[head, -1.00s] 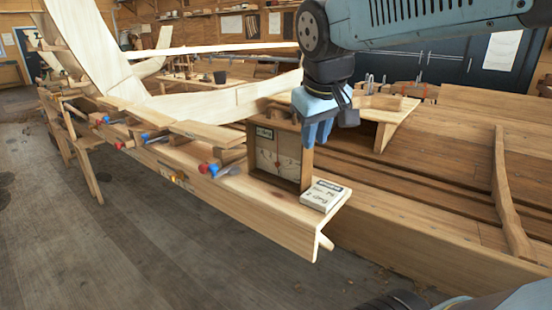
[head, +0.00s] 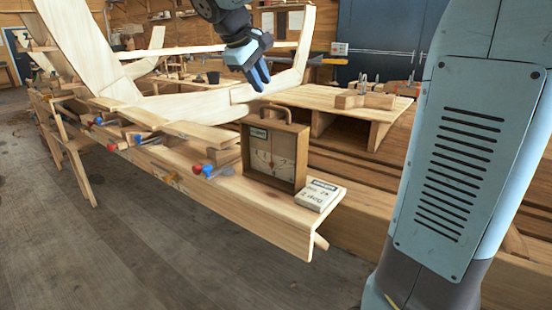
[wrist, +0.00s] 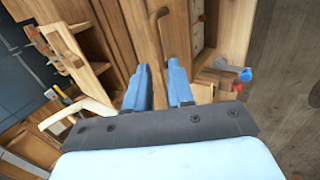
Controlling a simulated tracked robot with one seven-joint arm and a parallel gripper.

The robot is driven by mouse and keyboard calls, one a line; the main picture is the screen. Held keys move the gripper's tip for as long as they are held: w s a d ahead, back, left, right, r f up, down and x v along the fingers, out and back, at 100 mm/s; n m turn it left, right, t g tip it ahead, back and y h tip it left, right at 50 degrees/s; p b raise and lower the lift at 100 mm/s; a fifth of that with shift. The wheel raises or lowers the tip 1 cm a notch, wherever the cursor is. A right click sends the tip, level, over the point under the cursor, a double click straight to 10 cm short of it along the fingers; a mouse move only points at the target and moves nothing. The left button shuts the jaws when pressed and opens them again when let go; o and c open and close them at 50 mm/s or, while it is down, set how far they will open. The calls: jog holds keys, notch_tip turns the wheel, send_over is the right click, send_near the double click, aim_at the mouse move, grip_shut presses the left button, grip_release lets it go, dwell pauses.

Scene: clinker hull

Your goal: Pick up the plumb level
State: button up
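The plumb level (head: 285,155) is a brown upright wooden frame with a pale face and a curved handle on top. It stands on the plank near its front end, and its handle is bare. My gripper (head: 260,77) is in the air above the level, apart from it and pointing down. In the wrist view, my gripper's (wrist: 163,84) two blue fingers are apart, with nothing between them. The level's curved handle (wrist: 158,22) shows beyond the fingertips there.
A small white labelled box (head: 319,194) lies in front of the level at the plank's end. Red- and blue-handled tools (head: 210,169) lie to its left. A raised wooden board (head: 350,103) with clamps stands behind. The air around the handle looks clear.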

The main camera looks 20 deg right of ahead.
aim_at(274, 107)
jog(key=x, duration=0.6)
jog(key=shift+w+x, duration=0.2)
jog(key=shift+x, duration=2.4)
jog(key=shift+a, duration=0.1)
jog(key=shift+c, duration=0.3)
jog(key=shift+r, duration=0.1)
grip_shut()
